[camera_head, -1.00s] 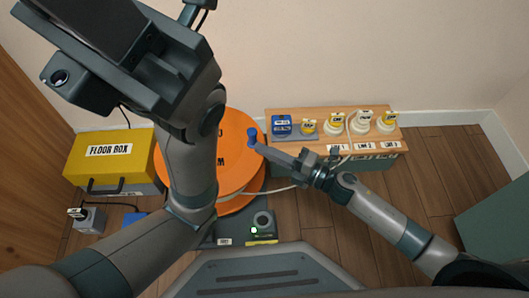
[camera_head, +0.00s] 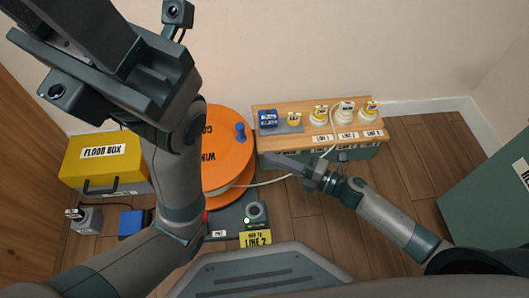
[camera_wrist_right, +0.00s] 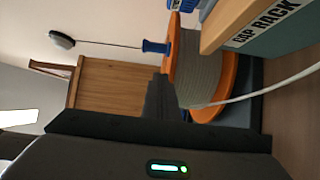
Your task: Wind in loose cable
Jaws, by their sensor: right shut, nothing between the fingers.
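The orange cable reel (camera_head: 228,158) stands at the middle, partly hidden behind my left arm. Its blue crank handle (camera_head: 240,132) stands up near the right rim. The pale loose cable (camera_head: 270,183) runs from the reel rightward, past my right gripper, to the rack. My right gripper (camera_head: 268,157) is shut and empty, right of the handle and apart from it. The right wrist view shows the wound cable (camera_wrist_right: 198,72) between orange flanges and the blue handle (camera_wrist_right: 157,46) beyond the fingertips. My left gripper (camera_head: 95,40) looms at the upper left; its fingers cannot be made out.
A wooden-topped rack (camera_head: 290,112) with a blue box and several white plugs with yellow tags stands at the back right. A yellow floor box (camera_head: 105,165) is at left. A dark base unit with a round knob (camera_head: 255,211) lies in front. Floor at right is partly clear.

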